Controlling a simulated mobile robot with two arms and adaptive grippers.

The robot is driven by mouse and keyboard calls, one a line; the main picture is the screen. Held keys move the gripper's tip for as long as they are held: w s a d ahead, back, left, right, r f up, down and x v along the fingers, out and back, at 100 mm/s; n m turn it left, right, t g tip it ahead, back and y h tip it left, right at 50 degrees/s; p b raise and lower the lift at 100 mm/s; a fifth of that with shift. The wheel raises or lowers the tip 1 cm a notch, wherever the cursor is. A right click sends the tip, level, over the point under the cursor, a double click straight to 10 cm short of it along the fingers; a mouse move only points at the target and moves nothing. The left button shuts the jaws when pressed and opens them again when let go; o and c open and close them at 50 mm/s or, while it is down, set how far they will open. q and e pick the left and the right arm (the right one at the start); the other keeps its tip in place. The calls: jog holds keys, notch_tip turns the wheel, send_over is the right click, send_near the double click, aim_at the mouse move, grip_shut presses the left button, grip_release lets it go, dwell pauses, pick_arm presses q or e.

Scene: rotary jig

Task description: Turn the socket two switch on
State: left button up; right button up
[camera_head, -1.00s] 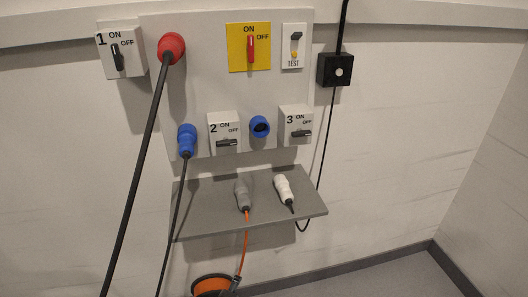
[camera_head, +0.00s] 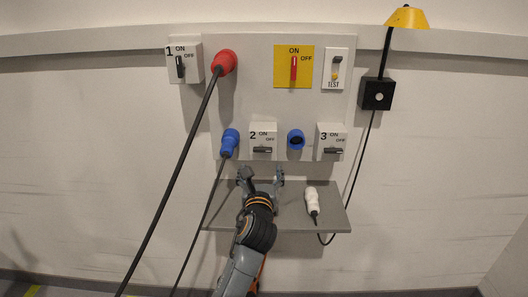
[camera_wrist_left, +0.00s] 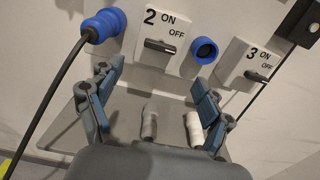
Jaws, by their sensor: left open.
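The socket two switch (camera_head: 263,150) is a dark handle on the white box (camera_head: 262,130) marked 2, ON and OFF. The handle lies horizontal, in line with the OFF side. In the left wrist view the handle (camera_wrist_left: 160,46) is at upper middle, beyond my fingertips. My left gripper (camera_head: 262,176) is open and empty, just below box 2 and in front of the shelf. Its spread fingers (camera_wrist_left: 158,80) show either side of the handle in the left wrist view, apart from it. My right gripper is not in view.
A blue plug (camera_head: 230,141) with a black cable is left of box 2; an open blue socket (camera_head: 296,139) is right. The grey shelf (camera_head: 335,218) holds a white connector (camera_head: 312,200) and a grey connector (camera_wrist_left: 149,122). Switch three (camera_head: 330,150) is at right.

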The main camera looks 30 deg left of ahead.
aim_at(262, 151)
pick_arm(q)
jog(key=p+x, duration=0.1)
jog(key=x, duration=1)
jog(key=shift+d, duration=0.15)
jog(key=c, duration=1.2)
